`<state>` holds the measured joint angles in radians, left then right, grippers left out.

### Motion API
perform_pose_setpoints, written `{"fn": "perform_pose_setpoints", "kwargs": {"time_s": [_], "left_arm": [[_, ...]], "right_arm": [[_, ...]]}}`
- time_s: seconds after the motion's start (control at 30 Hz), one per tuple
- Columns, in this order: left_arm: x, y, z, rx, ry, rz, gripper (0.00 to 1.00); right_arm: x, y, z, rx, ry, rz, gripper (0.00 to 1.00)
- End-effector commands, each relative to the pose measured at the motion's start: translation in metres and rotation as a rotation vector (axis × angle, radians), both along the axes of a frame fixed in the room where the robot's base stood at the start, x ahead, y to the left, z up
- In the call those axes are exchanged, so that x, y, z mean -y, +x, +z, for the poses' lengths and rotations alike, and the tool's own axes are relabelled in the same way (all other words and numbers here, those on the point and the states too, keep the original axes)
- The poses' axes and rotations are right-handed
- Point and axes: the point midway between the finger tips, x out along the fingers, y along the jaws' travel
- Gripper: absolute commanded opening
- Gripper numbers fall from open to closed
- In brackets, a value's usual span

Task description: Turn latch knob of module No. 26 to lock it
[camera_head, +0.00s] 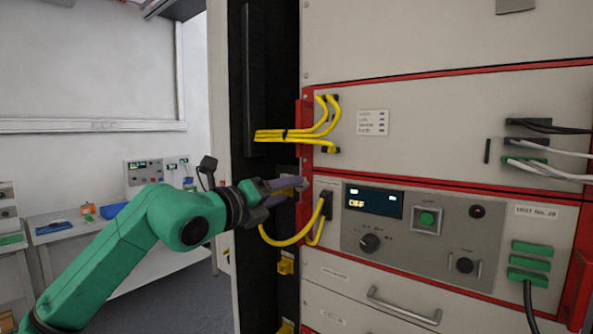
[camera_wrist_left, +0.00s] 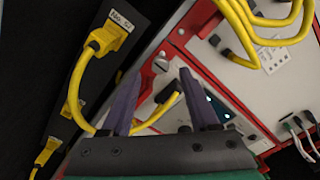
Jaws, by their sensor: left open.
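The module (camera_head: 525,230) has a grey front in a red frame. Its label (camera_head: 535,211) reads UNIT No. with a small number, 26 or 28. Its display (camera_head: 374,202) shows OFF. My left gripper (camera_head: 285,186) is at its left edge, open and empty. In the left wrist view my left gripper (camera_wrist_left: 160,82) points at the red edge, and a small grey latch knob (camera_wrist_left: 160,65) shows between the fingertips, beyond them. I see no contact. In the head view the gripper hides the knob. My right gripper is not in view.
A yellow cable (camera_head: 290,241) loops from the module's front just below and right of the gripper. More yellow cables (camera_head: 290,136) hang above it. A black rack side (camera_head: 267,80) with yellow plugs (camera_head: 286,264) stands behind. A bench (camera_head: 60,232) is at the left.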

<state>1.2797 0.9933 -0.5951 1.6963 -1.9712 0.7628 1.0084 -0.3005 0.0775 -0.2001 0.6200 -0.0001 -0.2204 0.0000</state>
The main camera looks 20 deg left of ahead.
Motion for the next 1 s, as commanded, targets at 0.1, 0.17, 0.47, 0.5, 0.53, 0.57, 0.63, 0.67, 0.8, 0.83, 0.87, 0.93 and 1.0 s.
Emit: {"fn": "perform_pose_setpoints", "kwargs": {"time_s": [0.1,0.17,0.47,0.5,0.53,0.57,0.63,0.67,0.8,0.83,0.87,0.93,1.0], "left_arm": [[0.01,0.024,0.007,-0.001,-0.001,-0.001,0.61],[0.013,0.032,0.005,0.0,-0.002,-0.001,0.61],[0.016,0.04,-0.001,0.002,0.001,0.0,0.61],[0.016,0.04,-0.001,0.002,0.001,0.0,0.61],[0.016,0.04,-0.001,0.002,0.001,0.0,0.5],[0.016,0.04,-0.001,0.002,0.0,0.0,0.39],[0.016,0.04,0.0,0.002,0.0,0.0,0.12],[0.016,0.04,-0.001,0.002,0.0,0.0,0.0],[0.016,0.04,-0.001,0.002,0.0,0.0,0.0],[0.016,0.04,-0.001,0.002,0.001,0.0,0.0],[0.016,0.04,-0.001,0.002,0.003,-0.001,0.0],[0.016,0.04,-0.001,0.004,0.009,0.0,0.0],[0.016,0.04,-0.001,0.008,0.02,0.0,0.0]], "right_arm": [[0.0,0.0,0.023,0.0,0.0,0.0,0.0],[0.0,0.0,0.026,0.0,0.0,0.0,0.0],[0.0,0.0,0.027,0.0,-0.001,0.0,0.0],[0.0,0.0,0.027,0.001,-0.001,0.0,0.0],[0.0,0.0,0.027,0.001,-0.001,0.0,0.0],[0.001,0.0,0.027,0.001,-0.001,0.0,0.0],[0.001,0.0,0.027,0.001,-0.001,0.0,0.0],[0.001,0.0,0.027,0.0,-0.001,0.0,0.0],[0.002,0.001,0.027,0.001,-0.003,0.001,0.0],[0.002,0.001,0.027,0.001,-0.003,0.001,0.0],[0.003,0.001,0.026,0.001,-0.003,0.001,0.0],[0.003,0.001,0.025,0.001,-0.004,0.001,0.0],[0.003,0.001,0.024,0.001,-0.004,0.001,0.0]]}}
